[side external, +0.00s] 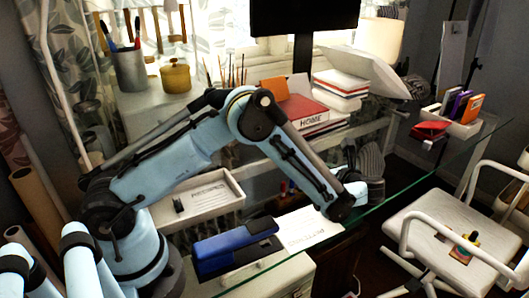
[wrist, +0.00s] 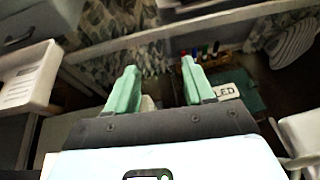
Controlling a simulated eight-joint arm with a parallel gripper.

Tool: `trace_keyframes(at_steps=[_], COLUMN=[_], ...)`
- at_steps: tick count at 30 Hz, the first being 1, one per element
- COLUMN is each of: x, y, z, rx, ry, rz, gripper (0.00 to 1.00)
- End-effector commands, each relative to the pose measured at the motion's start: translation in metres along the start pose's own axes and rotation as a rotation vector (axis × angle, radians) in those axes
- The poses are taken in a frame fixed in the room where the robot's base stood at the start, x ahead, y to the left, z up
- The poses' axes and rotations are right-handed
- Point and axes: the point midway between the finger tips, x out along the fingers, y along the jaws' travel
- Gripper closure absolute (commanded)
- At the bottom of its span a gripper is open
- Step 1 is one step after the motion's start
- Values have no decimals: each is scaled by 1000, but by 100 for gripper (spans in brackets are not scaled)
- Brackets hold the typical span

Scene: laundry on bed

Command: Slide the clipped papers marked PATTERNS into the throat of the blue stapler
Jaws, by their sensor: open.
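The blue stapler (side external: 222,245) lies on the glass desk in the side view, with its dark end toward the papers. The white papers marked PATTERNS (side external: 312,226) lie on the glass just right of the stapler, partly behind my forearm. I cannot tell whether their edge is inside the stapler's throat, and the clip is not clear. My gripper (wrist: 160,72) shows two green fingers spread apart in the wrist view, with nothing between them. In the side view my wrist is at the right end of the papers, and the fingertips are not clear. Neither stapler nor papers can be made out in the wrist view.
A white tray (side external: 203,197) stands behind the stapler. A red HOME book (side external: 300,112) and other books are at the back. A white box (side external: 460,127) holds colored items at the right end. A white chair (side external: 440,235) stands by the desk's front edge.

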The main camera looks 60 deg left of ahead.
Motion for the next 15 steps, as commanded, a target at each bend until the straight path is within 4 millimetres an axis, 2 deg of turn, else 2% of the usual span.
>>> trace_keyframes(at_steps=[1, 11, 15], x=[-11, -70, -66], y=[-1, -1, 1], z=[0, 0, 15], rx=[1, 2, -61], ry=[0, 1, 57], rz=[-3, -3, -14], gripper=[47, 47, 47])
